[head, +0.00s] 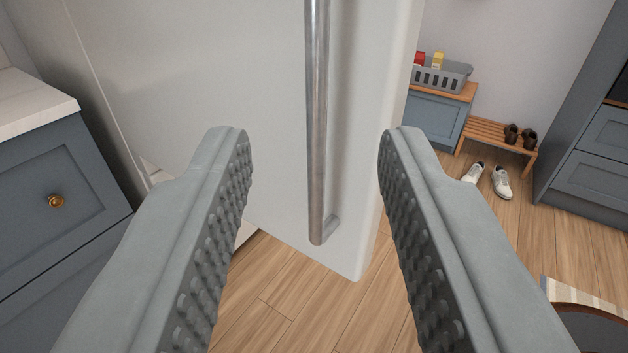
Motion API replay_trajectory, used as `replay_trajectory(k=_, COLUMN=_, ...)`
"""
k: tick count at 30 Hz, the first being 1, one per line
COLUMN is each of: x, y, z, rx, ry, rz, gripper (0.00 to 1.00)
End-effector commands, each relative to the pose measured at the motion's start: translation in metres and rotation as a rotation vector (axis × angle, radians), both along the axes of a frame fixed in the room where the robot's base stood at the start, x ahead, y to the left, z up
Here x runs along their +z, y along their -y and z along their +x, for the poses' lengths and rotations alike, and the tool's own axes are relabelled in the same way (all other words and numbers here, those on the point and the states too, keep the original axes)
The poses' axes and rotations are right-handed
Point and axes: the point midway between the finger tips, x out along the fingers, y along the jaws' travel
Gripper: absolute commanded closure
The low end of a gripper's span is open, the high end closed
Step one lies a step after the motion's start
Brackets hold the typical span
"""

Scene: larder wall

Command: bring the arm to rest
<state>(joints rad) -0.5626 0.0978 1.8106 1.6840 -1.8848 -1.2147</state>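My gripper (315,140) is open. Its two grey, studded fingers stand wide apart, one on each side of the picture's middle, with nothing held between them. Beyond the gap is a white door (215,90) with a vertical metal bar handle (318,110). In the picture the handle lies between the fingers. I see no contact between the fingers and the handle. The door stands out over the wooden floor, with its lower corner in view.
A blue-grey cabinet (40,170) with a brass knob stands at left. At the back right are a grey basket (440,78) on a low cabinet, a wooden bench (490,135) with dark shoes and white shoes (501,182) on the floor. Tall cabinets (590,160) stand at right.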

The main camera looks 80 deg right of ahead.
Motion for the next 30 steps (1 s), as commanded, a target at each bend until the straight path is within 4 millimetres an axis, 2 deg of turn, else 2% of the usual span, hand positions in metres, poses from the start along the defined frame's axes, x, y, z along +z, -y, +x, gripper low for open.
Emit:
replay_trajectory(k=6, x=0.0, y=-0.006, z=-0.002, rx=0.0, ry=0.001, rz=0.0, gripper=0.64)
replay_trajectory(k=19, x=0.005, y=0.0, z=-0.001, rx=0.016, ry=0.02, rz=-0.001, gripper=0.64)
replay_trajectory(k=23, x=0.026, y=0.022, z=0.002, rx=0.093, ry=0.11, rz=-0.007, gripper=0.64)
replay_trajectory(k=30, x=0.09, y=0.075, z=0.0, rx=0.363, ry=0.359, rz=-0.044, gripper=0.64)
